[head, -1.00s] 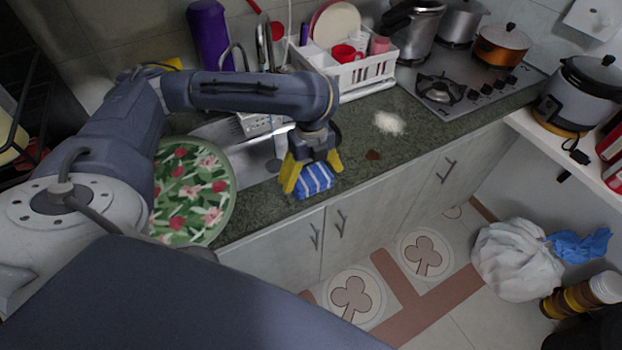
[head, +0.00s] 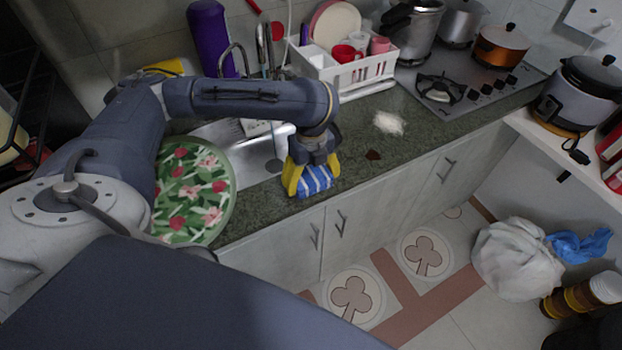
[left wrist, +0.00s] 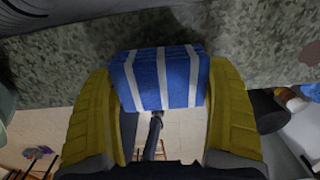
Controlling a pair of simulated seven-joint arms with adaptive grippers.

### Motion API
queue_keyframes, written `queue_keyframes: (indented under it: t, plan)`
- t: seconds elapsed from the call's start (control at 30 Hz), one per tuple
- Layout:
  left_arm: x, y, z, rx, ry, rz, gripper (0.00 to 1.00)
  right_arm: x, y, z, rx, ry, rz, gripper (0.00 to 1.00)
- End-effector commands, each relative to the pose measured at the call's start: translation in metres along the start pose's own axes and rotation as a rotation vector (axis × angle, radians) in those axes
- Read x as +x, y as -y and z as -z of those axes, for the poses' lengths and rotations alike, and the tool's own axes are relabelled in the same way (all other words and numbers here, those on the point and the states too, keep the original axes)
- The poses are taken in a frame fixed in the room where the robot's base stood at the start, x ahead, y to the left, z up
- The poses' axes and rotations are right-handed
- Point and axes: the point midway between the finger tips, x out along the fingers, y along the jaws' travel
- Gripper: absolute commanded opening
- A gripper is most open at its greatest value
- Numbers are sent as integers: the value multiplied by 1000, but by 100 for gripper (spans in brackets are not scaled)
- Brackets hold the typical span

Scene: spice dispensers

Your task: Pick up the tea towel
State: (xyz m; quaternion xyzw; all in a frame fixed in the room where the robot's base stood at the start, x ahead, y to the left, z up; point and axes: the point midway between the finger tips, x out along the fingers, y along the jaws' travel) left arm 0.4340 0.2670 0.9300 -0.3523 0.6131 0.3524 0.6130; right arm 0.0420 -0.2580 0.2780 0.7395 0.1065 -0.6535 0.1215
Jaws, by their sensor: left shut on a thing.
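The tea towel (head: 314,180) is a folded blue cloth with white stripes, at the front edge of the dark green counter, beside the sink. My left gripper (head: 311,182) reaches down over it with its yellow fingers on either side, shut on it. In the left wrist view the towel (left wrist: 162,80) lies between the two yellow fingers (left wrist: 160,110), with the counter behind it. I cannot tell whether the towel still touches the counter. My right gripper is not in view.
A round floral tray (head: 195,190) stands left of the towel by the sink (head: 255,155). A white dish rack (head: 350,72) and a gas stove (head: 460,85) are behind and to the right. A pale powder patch (head: 389,123) and a small brown patch (head: 373,155) lie on the counter.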

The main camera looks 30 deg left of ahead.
Motion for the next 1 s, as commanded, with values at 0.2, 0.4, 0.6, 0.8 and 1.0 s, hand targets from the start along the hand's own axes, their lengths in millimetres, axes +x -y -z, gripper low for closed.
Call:
queue_keyframes:
  t: [0.2,0.4,0.6,0.8,1.0]
  plan:
    - [0,0,0,0,0,1,57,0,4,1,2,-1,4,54]
    - [-3,0,0,0,1,2,57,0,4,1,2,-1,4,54]
    - [-14,1,0,1,1,3,57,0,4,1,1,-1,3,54]
    - [-37,1,-1,0,2,4,57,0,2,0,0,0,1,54]
    - [-64,1,-1,1,2,4,57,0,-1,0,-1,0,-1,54]
